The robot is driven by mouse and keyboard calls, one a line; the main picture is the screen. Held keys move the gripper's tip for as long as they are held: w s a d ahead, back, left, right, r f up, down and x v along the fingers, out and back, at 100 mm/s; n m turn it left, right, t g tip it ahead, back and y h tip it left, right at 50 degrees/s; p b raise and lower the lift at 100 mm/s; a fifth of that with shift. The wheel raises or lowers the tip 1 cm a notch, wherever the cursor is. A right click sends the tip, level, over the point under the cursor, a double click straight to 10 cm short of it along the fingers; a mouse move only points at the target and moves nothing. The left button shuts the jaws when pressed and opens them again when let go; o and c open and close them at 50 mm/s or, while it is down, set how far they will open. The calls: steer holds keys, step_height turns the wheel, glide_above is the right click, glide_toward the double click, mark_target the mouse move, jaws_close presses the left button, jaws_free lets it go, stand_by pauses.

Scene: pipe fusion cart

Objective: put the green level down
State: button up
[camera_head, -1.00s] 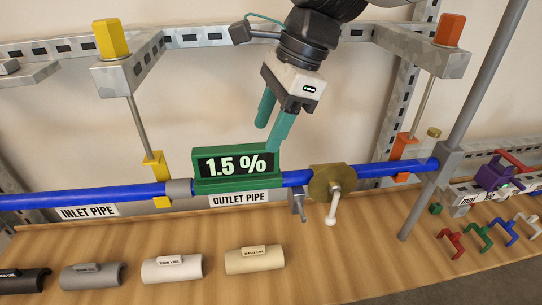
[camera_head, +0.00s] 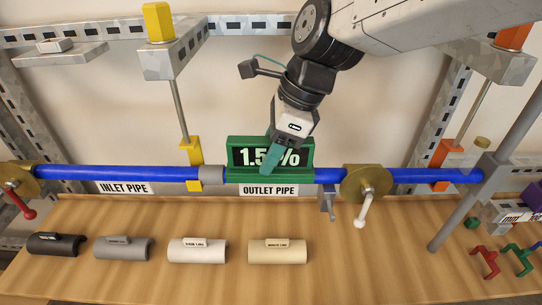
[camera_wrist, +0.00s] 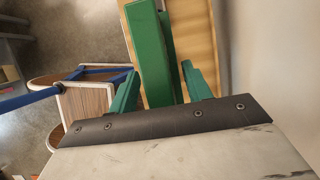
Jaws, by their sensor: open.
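The green level (camera_head: 241,176), with a black display showing 1.5 %, sits upright on the blue outlet pipe (camera_head: 328,176), just right of a grey coupling (camera_head: 211,175). My gripper (camera_head: 271,159) is at the level, and its green finger covers part of the display. In the wrist view the level (camera_wrist: 150,52) appears as a green bar reaching between the two spread fingers of my gripper (camera_wrist: 160,72). The jaws are open; whether a finger touches the level cannot be told.
A brass valve (camera_head: 365,183) with a white handle stands right of the level. A yellow clamp (camera_head: 190,165) stands left of it. Several half-pipe covers, including a cream one (camera_head: 278,252), lie on the wooden table (camera_head: 350,270). The table's front middle right is bare.

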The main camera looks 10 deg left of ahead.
jaws_close()
steer(key=shift+r, duration=0.1)
